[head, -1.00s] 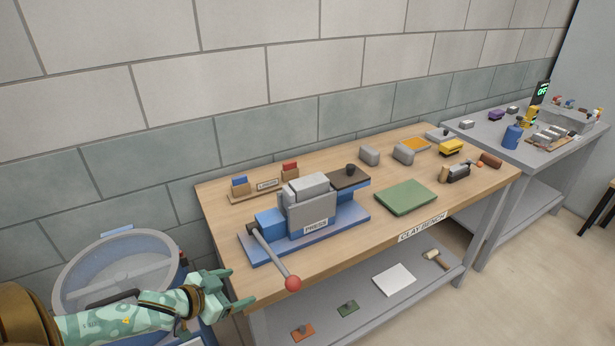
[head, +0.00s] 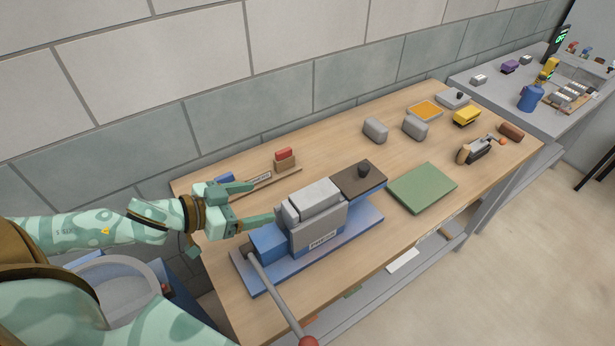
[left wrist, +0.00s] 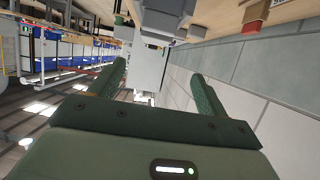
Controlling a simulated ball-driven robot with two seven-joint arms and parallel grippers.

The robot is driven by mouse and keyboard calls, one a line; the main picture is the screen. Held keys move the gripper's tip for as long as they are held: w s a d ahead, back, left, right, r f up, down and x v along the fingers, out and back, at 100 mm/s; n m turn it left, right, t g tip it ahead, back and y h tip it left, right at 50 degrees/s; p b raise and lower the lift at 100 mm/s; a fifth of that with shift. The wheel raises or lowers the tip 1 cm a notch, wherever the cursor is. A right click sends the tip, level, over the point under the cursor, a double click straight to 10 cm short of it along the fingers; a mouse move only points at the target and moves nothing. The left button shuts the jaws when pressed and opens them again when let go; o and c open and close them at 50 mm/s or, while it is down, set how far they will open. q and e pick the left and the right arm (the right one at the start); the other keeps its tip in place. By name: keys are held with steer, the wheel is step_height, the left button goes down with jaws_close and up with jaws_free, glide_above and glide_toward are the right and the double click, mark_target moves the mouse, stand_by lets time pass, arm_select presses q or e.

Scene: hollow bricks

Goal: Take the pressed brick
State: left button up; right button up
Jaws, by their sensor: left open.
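A grey brick (head: 314,197) sits at the top of the blue and grey press (head: 318,232) on the wooden bench. The press's lever with a red knob (head: 309,342) points down toward the front. My left gripper (head: 261,203) is open and empty, just left of the press and the brick, its fingers pointing at them. In the left wrist view the open fingers (left wrist: 160,72) have a pale grey block shape between and beyond them; I cannot tell whether it is brick or press. Contact is not visible. My right gripper is not in view.
A rack with a red-topped block (head: 285,160) stands behind the press, partly near my left fingers. A dark plate with a black knob (head: 363,172) is at the press's right. A green mat (head: 422,188) and loose grey bricks (head: 376,130) lie further right.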

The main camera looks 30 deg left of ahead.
mark_target(295, 196)
arm_select(q)
steer(key=x, duration=0.3)
steer(key=b+x, duration=0.1)
steer(key=x, duration=0.2)
steer(key=b+x, duration=0.1)
steer(key=x, duration=0.2)
steer(key=shift+w+d+r, duration=0.1)
steer(key=shift+w+d, duration=0.2)
steer(key=shift+d, duration=0.05)
steer(key=shift+b+x, duration=0.35)
steer(key=shift+x, duration=0.6)
steer(key=x, duration=0.4)
steer(key=shift+s+d, duration=0.15)
steer(key=shift+s, duration=0.05)
steer(key=shift+w+d+f, duration=0.15)
steer(key=shift+w+f, duration=0.1)
steer(key=shift+f, duration=0.05)
steer(key=shift+s, duration=0.1)
steer(key=shift+c, duration=1.2)
steer(key=c, duration=1)
steer(key=shift+r, duration=0.1)
steer(key=shift+c, duration=0.9)
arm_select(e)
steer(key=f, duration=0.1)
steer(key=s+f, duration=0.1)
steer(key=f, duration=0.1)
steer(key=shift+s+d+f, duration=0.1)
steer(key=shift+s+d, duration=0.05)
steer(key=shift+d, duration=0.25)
